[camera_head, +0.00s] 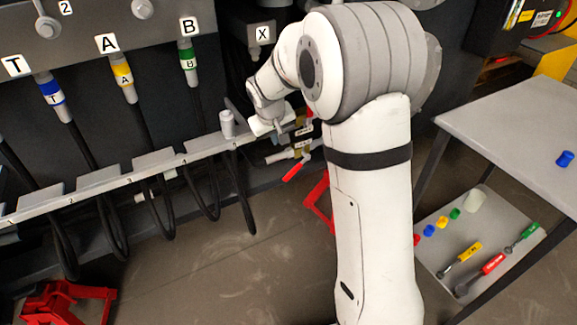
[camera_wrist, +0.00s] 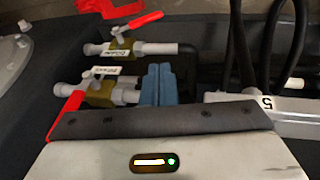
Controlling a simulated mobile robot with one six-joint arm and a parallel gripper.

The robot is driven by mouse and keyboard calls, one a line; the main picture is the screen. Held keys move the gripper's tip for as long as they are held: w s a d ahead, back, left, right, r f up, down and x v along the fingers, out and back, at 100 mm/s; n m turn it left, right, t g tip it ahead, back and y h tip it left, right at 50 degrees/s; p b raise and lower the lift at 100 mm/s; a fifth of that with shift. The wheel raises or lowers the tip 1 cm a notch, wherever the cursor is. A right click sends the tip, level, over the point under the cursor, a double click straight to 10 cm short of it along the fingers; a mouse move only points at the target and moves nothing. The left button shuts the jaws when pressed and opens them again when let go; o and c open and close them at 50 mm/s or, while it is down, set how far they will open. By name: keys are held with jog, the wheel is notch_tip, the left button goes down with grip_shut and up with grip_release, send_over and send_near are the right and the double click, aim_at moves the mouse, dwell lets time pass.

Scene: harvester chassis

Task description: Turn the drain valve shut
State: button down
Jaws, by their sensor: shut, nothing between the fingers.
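Two small valves with brass bodies, grey pipes and red lever handles are in view. In the wrist view, the farther valve (camera_wrist: 122,45) has its red handle (camera_wrist: 138,22) slanting up and right, across its pipe. The nearer valve (camera_wrist: 100,92) has its handle (camera_wrist: 68,115) slanting down and left, partly hidden by my gripper's body. Both carry white labels too small to read, so I cannot tell which is the drain valve. My gripper (camera_wrist: 158,70) has blue fingers, shut and empty, beside the nearer valve's pipe end. In the head view the lower handle (camera_head: 295,171) shows below my wrist.
A grey hose rail (camera_head: 105,180) with hanging black hoses runs left of the valves. Red stands (camera_head: 65,300) are on the floor. A grey cart (camera_head: 520,125) at the right holds caps and tools on its lower shelf. The floor in front is mostly clear.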

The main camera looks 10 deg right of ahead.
jog(key=b, duration=0.5)
send_over(288, 173)
jog(key=s+a, duration=0.2)
jog(key=a, duration=0.1)
notch_tip(288, 173, down, 18)
jog(key=r, duration=0.1)
jog(key=d+f, duration=0.1)
jog(key=d+f+b, duration=0.1)
jog(key=f, duration=0.1)
jog(key=shift+w+d, duration=0.3)
jog(key=shift+w, duration=0.05)
